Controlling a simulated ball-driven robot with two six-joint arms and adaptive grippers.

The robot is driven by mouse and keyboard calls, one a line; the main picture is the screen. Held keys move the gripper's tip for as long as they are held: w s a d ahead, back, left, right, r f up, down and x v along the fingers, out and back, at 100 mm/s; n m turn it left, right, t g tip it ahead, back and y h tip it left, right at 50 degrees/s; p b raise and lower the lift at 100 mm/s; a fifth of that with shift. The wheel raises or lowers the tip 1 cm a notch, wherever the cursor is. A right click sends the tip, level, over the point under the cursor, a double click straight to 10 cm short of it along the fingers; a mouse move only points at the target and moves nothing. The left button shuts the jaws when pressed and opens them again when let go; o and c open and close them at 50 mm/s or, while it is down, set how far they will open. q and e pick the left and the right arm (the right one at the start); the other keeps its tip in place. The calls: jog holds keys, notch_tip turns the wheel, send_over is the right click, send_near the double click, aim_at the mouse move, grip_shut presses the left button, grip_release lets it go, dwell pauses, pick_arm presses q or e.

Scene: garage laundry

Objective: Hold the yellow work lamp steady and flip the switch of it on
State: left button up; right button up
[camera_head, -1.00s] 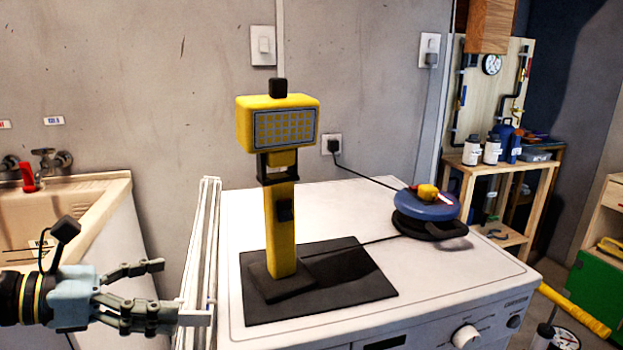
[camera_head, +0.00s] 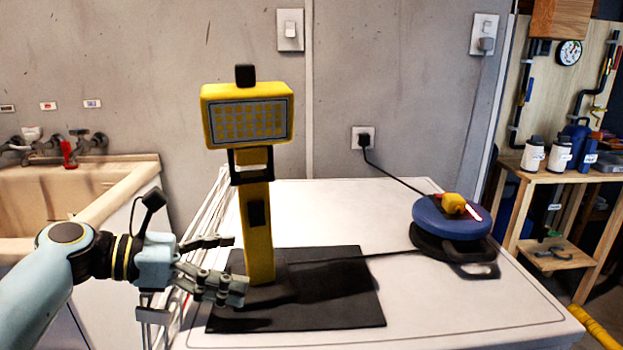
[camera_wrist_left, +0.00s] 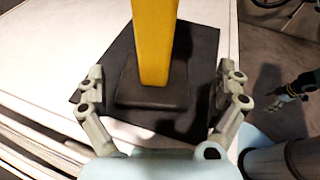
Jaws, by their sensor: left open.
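The yellow work lamp (camera_head: 259,245) stands upright on a black mat (camera_head: 340,312) on the white machine top. Its lamp head faces me, and a small black switch (camera_head: 257,213) sits on the front of its stem. My left gripper (camera_head: 237,264) is open at the left of the lower stem. In the left wrist view, the stem (camera_wrist_left: 154,45) and dark foot (camera_wrist_left: 152,92) appear between its spread fingers, which are not closed on them. What seems to be my right gripper (camera_wrist_left: 298,88) shows small at the right edge there; its jaws are unclear.
A blue cable reel (camera_head: 452,218) with a yellow plug on top sits on the machine at right. A cord runs to the wall outlet (camera_head: 363,138). White rails (camera_head: 205,220) stand along the machine's left side, by the sink (camera_head: 90,190). The machine's front right top is clear.

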aim_at(288, 275)
pick_arm(q)
jog(key=b+x, duration=0.2)
jog(key=x, duration=0.1)
jog(key=b+x, duration=0.2)
jog(key=x, duration=0.1)
jog(key=shift+a+f, duration=0.1)
jog(key=shift+f, duration=0.15)
jog(key=shift+w+d+p, duration=0.15)
jog(key=shift+d+p, duration=0.05)
jog(key=shift+d, duration=0.35)
jog(key=shift+w+d+p, duration=0.15)
jog(key=shift+d+p, duration=0.05)
jog(key=shift+d, duration=0.3)
jog(key=shift+x, duration=0.75)
jog(key=shift+f, duration=0.1)
pick_arm(e)
jog(key=f, duration=0.3)
jog(key=shift+s+a+f, duration=0.1)
jog(key=shift+s+f, duration=0.1)
jog(key=shift+s, duration=0.15)
pick_arm(q)
jog(key=shift+c, duration=0.4)
jog(key=shift+s, duration=0.1)
jog(key=c, duration=0.6)
pick_arm(e)
jog(key=shift+c, duration=0.4)
